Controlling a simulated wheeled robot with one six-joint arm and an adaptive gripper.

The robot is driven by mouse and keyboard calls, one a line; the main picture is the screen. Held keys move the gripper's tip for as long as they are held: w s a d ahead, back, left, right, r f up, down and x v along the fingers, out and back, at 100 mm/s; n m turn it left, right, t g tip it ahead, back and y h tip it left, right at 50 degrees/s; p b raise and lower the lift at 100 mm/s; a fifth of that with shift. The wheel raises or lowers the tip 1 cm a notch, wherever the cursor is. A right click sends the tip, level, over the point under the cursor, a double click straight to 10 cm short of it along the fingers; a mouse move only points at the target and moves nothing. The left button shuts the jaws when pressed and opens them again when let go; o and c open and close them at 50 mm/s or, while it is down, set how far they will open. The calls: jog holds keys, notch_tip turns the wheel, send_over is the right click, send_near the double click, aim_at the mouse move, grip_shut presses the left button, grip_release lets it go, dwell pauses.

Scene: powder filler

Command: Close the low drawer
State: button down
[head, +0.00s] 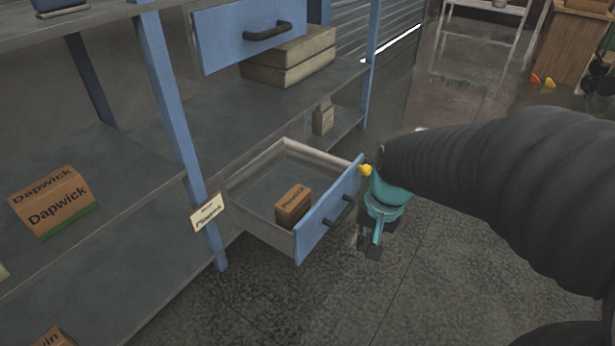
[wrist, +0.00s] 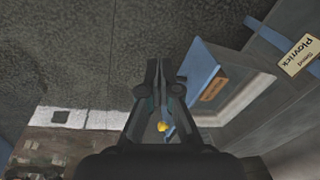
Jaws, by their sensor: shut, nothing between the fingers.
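The low drawer (head: 272,162) is pulled out from the blue-framed shelf unit, with a blue front panel (head: 313,226) and a dark handle (head: 339,210). A small brown box (head: 293,205) lies inside it. In the wrist view the drawer's blue front (wrist: 201,72) is right of my fingers, with the brown box (wrist: 214,89) behind it. My gripper (head: 372,247) is shut and empty, pointing down on the outer side of the drawer front, right of the handle. In the wrist view my gripper (wrist: 157,66) shows its fingertips together. I cannot tell whether it touches the panel.
An upper drawer (head: 250,36) with a blue front hangs above. A blue post (head: 178,120) with a label card (head: 208,213) stands left of the low drawer. Brown boxes (head: 55,203) sit on the left shelves. The floor (head: 300,310) in front is clear.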

jog(key=w+a+f+m+y, duration=0.2)
jog(key=w+f+m, duration=0.6)
jog(key=w+m, duration=0.2)
jog(key=m+t+b, duration=0.2)
jog(key=m+b, duration=0.1)
jog(key=m, duration=0.9)
send_over(306, 228)
jog(key=s+d, duration=0.1)
jog(key=d, duration=0.1)
jog(key=shift+s+a+f, duration=0.1)
jog(key=shift+s+f, duration=0.05)
jog(key=shift+f, duration=4.45)
jog(key=shift+p, duration=0.3)
